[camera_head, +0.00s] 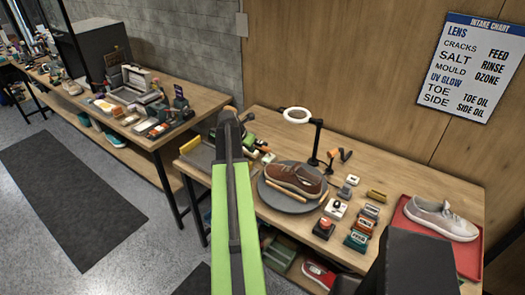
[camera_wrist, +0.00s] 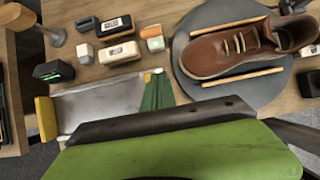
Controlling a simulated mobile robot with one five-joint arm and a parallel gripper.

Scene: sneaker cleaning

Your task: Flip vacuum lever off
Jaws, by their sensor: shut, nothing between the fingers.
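My green and dark arm reaches up through the middle of the head view, and my gripper (camera_head: 229,116) is at its far end, over the left part of the wooden workbench (camera_head: 262,122). It appears shut and empty. In the wrist view, a dark bar and green part of my own arm fill the bottom. A grey metal tray (camera_wrist: 95,108) with a yellow piece (camera_wrist: 46,118) on its left edge and a green piece (camera_wrist: 157,92) at its right lies just beyond them. I cannot make out which part is the vacuum lever.
A brown shoe (camera_head: 296,180) lies on a round grey turntable (camera_head: 283,202). Several small boxes (camera_head: 357,238) stand to its right. A ring lamp (camera_head: 296,115) rises behind. A pale sneaker (camera_head: 440,217) sits on a red tray (camera_head: 472,262). Another cluttered bench (camera_head: 205,101) stands at left.

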